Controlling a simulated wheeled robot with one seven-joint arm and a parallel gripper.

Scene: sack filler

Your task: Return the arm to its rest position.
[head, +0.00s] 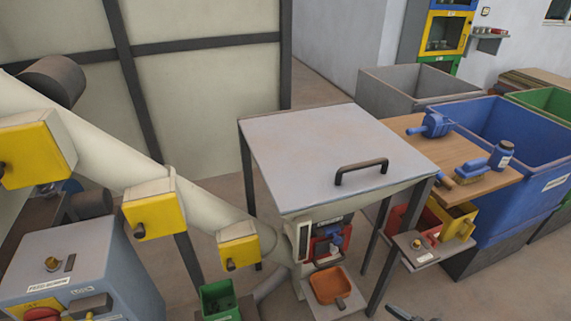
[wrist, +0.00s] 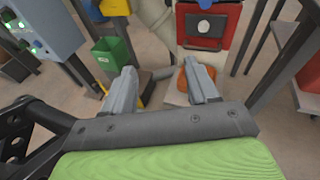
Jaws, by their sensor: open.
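My gripper (wrist: 162,92) shows in the wrist view with its two grey fingers apart and nothing between them. The fingers point toward the lower front of the sack filler, with the floor showing between and beyond them. In the head view only a small dark part of my arm shows at the bottom edge, right of the middle. The fingertips are not clearly visible there.
The filler's grey hopper lid (head: 330,150) has a black handle. An orange tray (head: 329,285) and a green bin (head: 218,299) sit low below it. A wooden shelf (head: 470,165) with blue tools and a blue container (head: 515,130) stand right. Table legs flank the filler.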

